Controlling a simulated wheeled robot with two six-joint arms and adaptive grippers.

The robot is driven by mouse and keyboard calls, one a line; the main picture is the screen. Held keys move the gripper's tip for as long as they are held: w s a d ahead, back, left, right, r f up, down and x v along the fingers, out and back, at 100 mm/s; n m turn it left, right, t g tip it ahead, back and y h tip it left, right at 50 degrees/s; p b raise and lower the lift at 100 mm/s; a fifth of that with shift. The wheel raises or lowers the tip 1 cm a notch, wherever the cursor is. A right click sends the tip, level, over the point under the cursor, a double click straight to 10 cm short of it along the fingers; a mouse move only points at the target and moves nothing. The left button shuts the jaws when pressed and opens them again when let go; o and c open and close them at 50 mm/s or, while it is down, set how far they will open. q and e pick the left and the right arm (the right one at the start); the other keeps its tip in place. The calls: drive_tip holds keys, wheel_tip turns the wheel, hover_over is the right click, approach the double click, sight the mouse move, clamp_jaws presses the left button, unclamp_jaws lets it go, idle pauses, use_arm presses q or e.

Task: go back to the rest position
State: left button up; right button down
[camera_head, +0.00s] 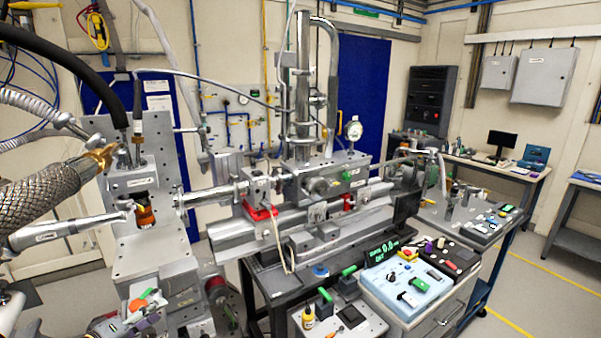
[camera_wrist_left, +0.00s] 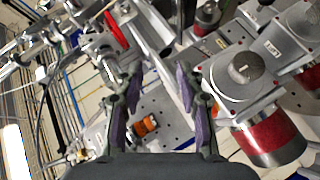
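The task names no object, only a rest position. My left gripper (camera_wrist_left: 158,85) shows in the left wrist view with its two purple-padded fingers spread wide apart. I see nothing held between them. Past the fingers, lower in that view, an orange-brown part (camera_wrist_left: 144,126) sits by a grey plate with holes. In the head view the left gripper is hard to make out among the metal parts at the lower left. My right gripper shows in neither view.
A motor with a red band (camera_wrist_left: 268,138) stands close right of the left gripper. In the head view, a perforated block (camera_head: 152,262), a steel beamline assembly (camera_head: 335,180), hoses at left and a control box (camera_head: 405,290) crowd the space. Open floor (camera_head: 525,285) lies at right.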

use_arm(q)
drive_tip(key=s+d+f+m+g+y, duration=0.35)
drive_tip(key=s+d+f, duration=0.35)
drive_tip(key=s+f, duration=0.3)
drive_tip(key=s+d+f+m+g+y, duration=0.1)
drive_tip(key=s+d+m+g, duration=0.2)
drive_tip(key=s, duration=0.4)
drive_tip(key=s+d+f+m+g+y, duration=0.1)
drive_tip(key=s+d+m+g, duration=0.1)
drive_tip(key=s+m+g, duration=0.3)
wheel_tip(320, 180, down, 25)
drive_tip(key=s+a+n, duration=0.2)
drive_tip(key=s+a+f+b, duration=0.1)
drive_tip(key=s+f, duration=1.8)
drive_tip(key=s, duration=0.1)
drive_tip(key=shift+s+a+f+g, duration=0.15)
drive_tip(key=shift+a+f+g, duration=0.2)
drive_tip(key=shift+a+f, duration=0.05)
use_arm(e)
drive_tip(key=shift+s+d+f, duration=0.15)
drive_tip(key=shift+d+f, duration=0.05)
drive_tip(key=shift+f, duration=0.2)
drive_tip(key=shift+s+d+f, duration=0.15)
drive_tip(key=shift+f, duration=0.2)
